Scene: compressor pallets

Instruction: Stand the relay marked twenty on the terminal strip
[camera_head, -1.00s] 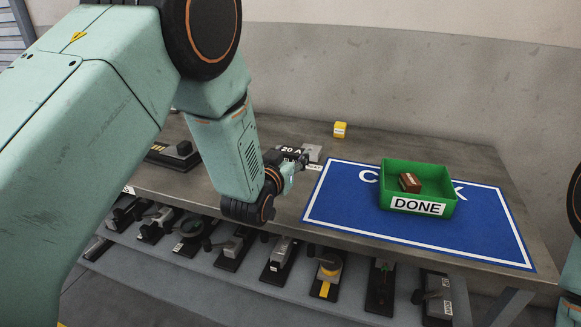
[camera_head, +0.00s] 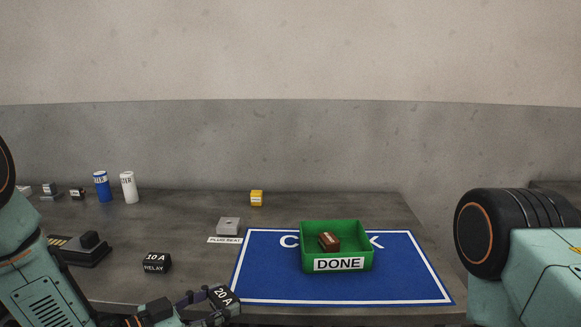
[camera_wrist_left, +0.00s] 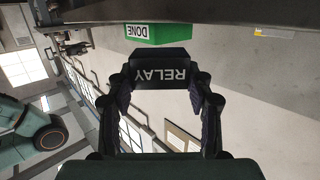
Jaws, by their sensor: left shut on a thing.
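The black relay marked 20 A (camera_head: 223,296) is in my left gripper (camera_head: 212,304), low in the middle of the head view, at the bench's front side. In the left wrist view the fingers (camera_wrist_left: 162,92) close on both sides of the relay (camera_wrist_left: 160,74), whose RELAY lettering appears upside down. The relay looks tilted in the head view. A dark base with yellow marks and a raised black block (camera_head: 84,252) lies on the bench at left; it may be the terminal strip, but I cannot tell for certain. My right gripper is out of view.
A black 10 A relay (camera_head: 157,262) stands left of my gripper. A green DONE bin (camera_head: 337,265) holding a brown block (camera_head: 329,241) sits on a blue mat (camera_head: 410,285). A grey plate (camera_head: 229,226), yellow block (camera_head: 257,198) and blue and white cans (camera_head: 102,187) stand farther back.

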